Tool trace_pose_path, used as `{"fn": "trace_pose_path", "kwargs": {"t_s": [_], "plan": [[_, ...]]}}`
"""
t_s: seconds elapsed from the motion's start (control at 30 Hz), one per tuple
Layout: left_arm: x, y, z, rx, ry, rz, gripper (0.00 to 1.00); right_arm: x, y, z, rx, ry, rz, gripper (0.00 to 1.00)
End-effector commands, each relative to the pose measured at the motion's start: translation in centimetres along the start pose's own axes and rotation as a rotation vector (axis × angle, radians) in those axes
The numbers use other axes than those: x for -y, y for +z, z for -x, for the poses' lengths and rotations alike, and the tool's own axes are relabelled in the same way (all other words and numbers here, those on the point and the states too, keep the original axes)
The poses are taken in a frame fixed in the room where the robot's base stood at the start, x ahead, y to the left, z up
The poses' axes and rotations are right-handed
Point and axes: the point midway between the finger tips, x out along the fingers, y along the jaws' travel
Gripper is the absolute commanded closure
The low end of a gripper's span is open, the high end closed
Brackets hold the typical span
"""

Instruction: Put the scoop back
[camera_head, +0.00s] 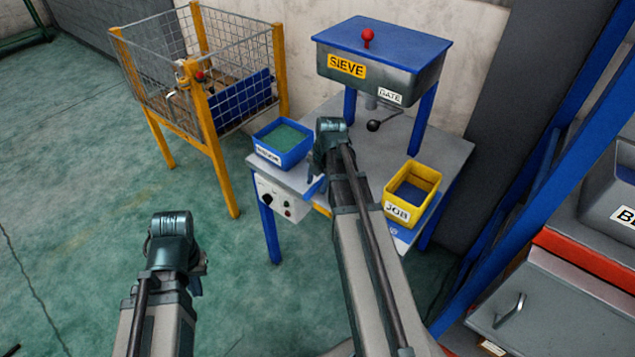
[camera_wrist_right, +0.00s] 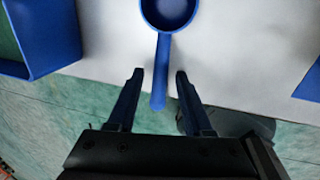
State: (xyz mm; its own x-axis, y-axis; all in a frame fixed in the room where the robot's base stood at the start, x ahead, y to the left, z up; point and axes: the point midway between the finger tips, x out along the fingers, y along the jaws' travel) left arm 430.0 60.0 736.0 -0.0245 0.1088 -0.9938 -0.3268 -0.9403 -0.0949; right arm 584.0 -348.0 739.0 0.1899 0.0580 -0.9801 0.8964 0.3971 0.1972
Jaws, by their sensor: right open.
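The blue scoop shows in the right wrist view, with its round bowl (camera_wrist_right: 168,14) at the top edge, partly cut off, and its handle pointing down. My right gripper (camera_wrist_right: 160,75) is open, with one finger on each side of the handle's end and a gap on both sides. In the head view my right gripper (camera_head: 316,178) is at the front edge of the grey table, and my arm hides most of the scoop. My left gripper (camera_head: 196,272) hangs over the green floor, away from the table; its fingers are hardly visible.
A blue bin (camera_head: 268,157) with green contents stands left of my right gripper. A yellow JOB bin (camera_head: 390,211) stands right of my right arm. The SIEVE box (camera_head: 400,70) stands behind on the table (camera_head: 440,155). A wire-mesh cage (camera_head: 235,60) is at the back left.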

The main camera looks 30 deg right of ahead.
Motion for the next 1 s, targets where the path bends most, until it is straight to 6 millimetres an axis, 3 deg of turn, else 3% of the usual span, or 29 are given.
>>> {"fn": "trace_pose_path", "kwargs": {"t_s": [0.27,0.8,1.0], "plan": [[0.2,0.1,2.2,0.0,0.0,0.0,1.0,-0.1,0.0,2.3,0.0,0.0,0.0,0.49],[1.0,0.6,10.2,0.0,0.0,0.001,1.0,-0.1,0.0,10.5,0.0,0.0,0.0,0.49],[1.1,0.7,11.9,0.0,0.0,0.001,1.0,-0.1,0.0,12.2,0.0,0.0,0.0,0.49]]}}
